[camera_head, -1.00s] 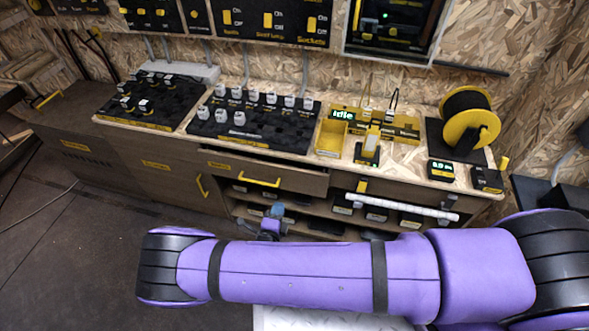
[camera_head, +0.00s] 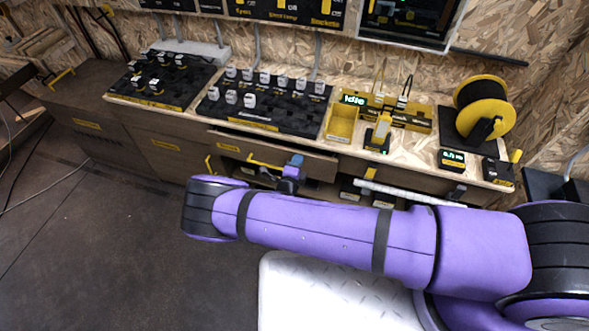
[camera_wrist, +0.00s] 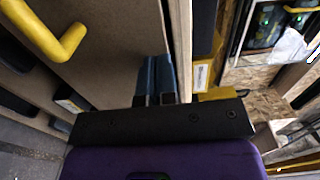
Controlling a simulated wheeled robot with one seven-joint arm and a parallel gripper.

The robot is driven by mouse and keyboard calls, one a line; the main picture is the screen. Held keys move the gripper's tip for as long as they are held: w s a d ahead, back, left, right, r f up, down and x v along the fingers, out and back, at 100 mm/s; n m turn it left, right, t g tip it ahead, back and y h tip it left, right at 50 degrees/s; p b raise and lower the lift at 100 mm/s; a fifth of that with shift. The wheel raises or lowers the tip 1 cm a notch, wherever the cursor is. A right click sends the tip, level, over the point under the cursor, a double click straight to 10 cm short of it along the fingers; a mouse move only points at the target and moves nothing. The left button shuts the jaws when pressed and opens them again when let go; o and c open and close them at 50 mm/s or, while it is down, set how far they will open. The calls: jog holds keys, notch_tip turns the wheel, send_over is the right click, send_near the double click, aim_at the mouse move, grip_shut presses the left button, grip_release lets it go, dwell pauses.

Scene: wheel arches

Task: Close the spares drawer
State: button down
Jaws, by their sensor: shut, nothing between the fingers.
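The drawer (camera_head: 322,165) under the bench top has a wooden front with a yellow bar handle (camera_head: 264,163). I take it for the spares drawer; its label is too small to read. It stands partly open, with a narrow dark gap behind its front. My gripper (camera_head: 296,160) is shut and empty, at the drawer front just right of the handle. In the wrist view the blue fingers (camera_wrist: 157,65) are together beside the wooden panel, with the yellow handle (camera_wrist: 50,35) at upper left. I cannot tell whether the fingertips touch the panel.
The bench top holds a black tray of white-capped parts (camera_head: 262,112), a yellow tool holder (camera_head: 343,122) and a yellow-black spool (camera_head: 484,107). A white rail (camera_head: 395,191) runs right of the drawer, in front of open shelves.

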jog(key=shift+w, duration=0.25)
jog(key=shift+d, duration=0.1)
jog(key=x, duration=0.4)
jog(key=shift+w+d+r, duration=0.15)
jog(key=shift+w, duration=0.25)
send_near(301, 152)
jog(key=s, duration=0.1)
jog(key=s+a+f, duration=0.1)
jog(key=shift+s, duration=0.35)
jog(key=shift+r, duration=0.1)
